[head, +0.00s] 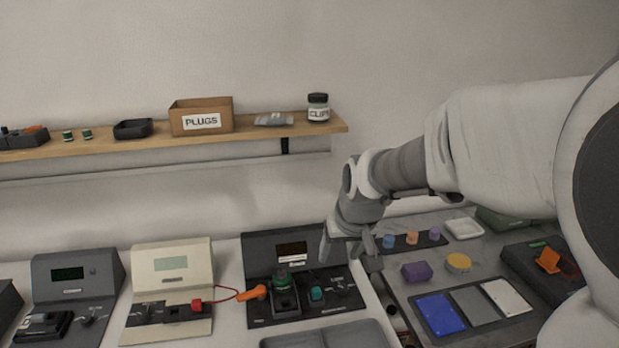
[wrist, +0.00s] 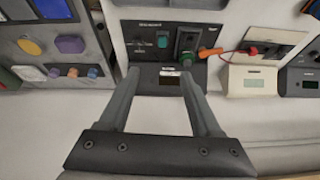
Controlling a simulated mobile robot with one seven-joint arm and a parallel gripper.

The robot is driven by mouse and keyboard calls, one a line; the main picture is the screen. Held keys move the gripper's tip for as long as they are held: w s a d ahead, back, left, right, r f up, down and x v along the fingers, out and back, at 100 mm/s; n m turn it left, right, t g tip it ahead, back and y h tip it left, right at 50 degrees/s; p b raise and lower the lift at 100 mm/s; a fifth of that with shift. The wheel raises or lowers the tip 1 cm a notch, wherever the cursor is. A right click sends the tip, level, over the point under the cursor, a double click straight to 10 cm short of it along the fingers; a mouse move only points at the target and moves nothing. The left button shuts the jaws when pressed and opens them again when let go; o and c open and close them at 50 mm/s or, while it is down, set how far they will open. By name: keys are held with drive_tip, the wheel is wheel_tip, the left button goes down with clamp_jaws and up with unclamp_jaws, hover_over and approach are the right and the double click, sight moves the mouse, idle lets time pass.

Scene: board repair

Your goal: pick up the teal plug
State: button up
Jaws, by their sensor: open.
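The teal plug (head: 316,294) is a small block on the panel of the dark tester (head: 268,248), right of a black module with a green top (head: 283,280). In the wrist view the teal plug (wrist: 162,39) shows beyond my fingertips, on the dark panel. My gripper (head: 347,258) is open and empty, in front of the tester's right side in the head view. In the wrist view its two fingers (wrist: 159,76) are spread apart, over the tester's screen edge. Neither finger touches the plug.
An orange plug (head: 252,292) on a red cable lies just left of the green-topped module, by the beige tester (head: 175,258). Colored parts and trays sit on the grey bench (head: 400,275) at right. A wooden shelf (head: 150,142) holds a PLUGS box (head: 202,118).

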drive_tip(key=b, duration=0.1)
approach(317, 291)
drive_tip(key=shift+n, duration=0.3)
drive_tip(key=b+x, duration=0.3)
drive_tip(key=x, duration=0.5)
drive_tip(key=shift+w+a+f, duration=0.1)
drive_tip(key=shift+w+f, duration=0.2)
drive_tip(key=shift+f, duration=0.15)
clamp_jaws()
